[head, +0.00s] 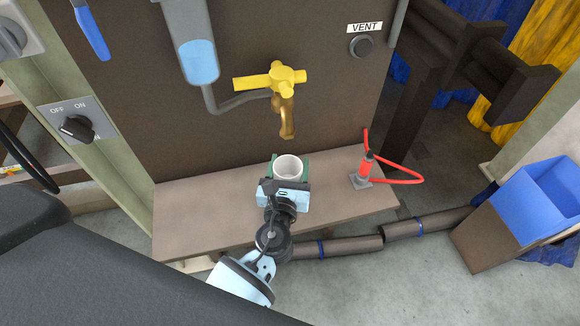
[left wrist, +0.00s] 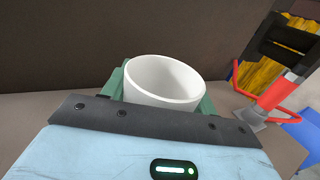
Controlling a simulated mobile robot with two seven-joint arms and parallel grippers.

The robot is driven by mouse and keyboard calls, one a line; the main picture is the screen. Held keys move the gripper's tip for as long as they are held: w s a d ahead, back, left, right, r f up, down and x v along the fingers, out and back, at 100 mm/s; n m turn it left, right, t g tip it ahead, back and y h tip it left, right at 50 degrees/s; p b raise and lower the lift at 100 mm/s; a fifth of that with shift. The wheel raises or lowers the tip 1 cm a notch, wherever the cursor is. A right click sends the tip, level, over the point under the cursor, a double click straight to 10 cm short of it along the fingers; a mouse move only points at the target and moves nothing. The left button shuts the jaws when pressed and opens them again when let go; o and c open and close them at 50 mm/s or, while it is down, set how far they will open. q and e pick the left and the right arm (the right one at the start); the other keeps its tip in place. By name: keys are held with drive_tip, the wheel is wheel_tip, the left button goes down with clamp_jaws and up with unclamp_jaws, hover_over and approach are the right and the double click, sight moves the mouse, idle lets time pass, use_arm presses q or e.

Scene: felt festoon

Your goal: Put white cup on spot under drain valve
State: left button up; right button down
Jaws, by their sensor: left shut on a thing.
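The white cup (head: 289,167) is upright over the wooden shelf (head: 200,215), just below the brass drain valve (head: 287,118) with its yellow cross handle (head: 273,80). My left gripper (head: 290,174) is shut on the cup, with its green fingers on either side of it. The left wrist view shows the empty white cup (left wrist: 164,82) between the green fingers. I cannot tell whether the cup's base touches the shelf. The spot under the valve is hidden by the cup and gripper. My right gripper is not in view.
A red device (head: 366,168) with a red handle stands on the shelf to the right. A blue bin (head: 535,200) is at the far right. Dark pipes (head: 345,246) run along the floor in front of the shelf. The shelf's left part is clear.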

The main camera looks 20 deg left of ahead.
use_arm(q)
drive_tip(key=shift+f, duration=0.15)
drive_tip(key=o, duration=1.1)
drive_tip(key=shift+c, duration=0.2)
